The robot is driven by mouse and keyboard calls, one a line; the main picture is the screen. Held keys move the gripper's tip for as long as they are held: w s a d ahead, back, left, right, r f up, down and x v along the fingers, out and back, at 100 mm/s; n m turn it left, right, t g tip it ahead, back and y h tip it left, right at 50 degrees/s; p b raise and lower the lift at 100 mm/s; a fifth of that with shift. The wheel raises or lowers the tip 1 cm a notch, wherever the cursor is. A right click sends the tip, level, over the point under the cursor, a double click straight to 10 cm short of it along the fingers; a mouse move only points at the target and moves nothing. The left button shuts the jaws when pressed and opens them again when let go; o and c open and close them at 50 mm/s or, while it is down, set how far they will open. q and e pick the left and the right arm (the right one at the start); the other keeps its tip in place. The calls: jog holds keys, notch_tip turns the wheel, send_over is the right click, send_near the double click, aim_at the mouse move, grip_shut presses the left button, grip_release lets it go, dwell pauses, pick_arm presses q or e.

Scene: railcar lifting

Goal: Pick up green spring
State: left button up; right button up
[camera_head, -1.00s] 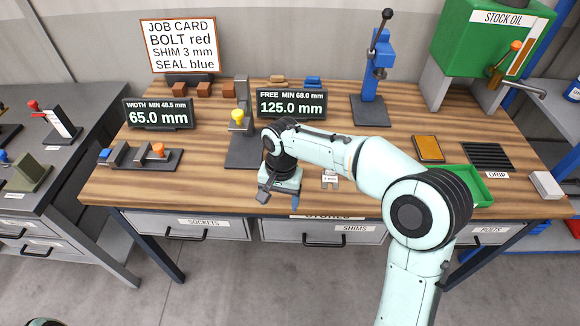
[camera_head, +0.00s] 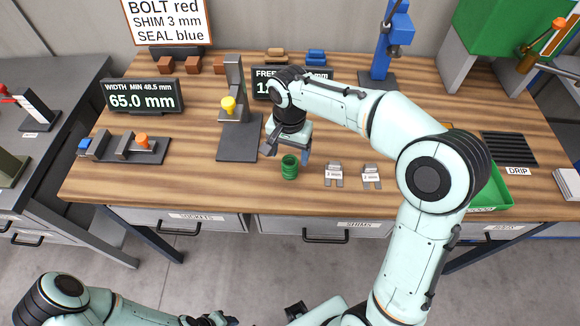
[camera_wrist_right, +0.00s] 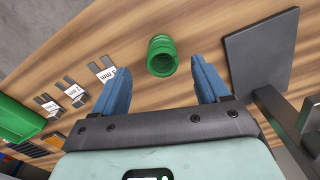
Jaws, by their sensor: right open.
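The green spring (camera_head: 289,167) stands upright on the wooden workbench near its front edge. It also shows in the right wrist view (camera_wrist_right: 162,56), just beyond and between the blue fingertips. My right gripper (camera_head: 287,150) is open and empty, above and slightly behind the spring in the head view; its jaws (camera_wrist_right: 163,72) do not enclose the spring. Part of my left arm shows at the bottom left of the head view, with a dark gripper (camera_head: 215,320) cut by the lower edge; its jaw state is unclear.
A dark press stand (camera_head: 237,140) with a yellow knob is left of the spring. A green tray (camera_head: 492,190) is farther right. A display (camera_head: 144,97) reads 65.0 mm. Bare wood surrounds the spring.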

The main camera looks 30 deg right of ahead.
aim_at(290, 161)
notch_tip(290, 161, down, 2)
jog(key=shift+w+d+f, duration=0.1)
jog(key=shift+w+f, duration=0.05)
jog(key=shift+f, duration=0.1)
jog(key=f, duration=0.5)
jog(key=shift+w+d, duration=0.1)
jog(key=shift+w, duration=0.1)
jog(key=shift+r, duration=0.1)
jog(key=c, duration=1.3)
jog(key=shift+r, duration=0.1)
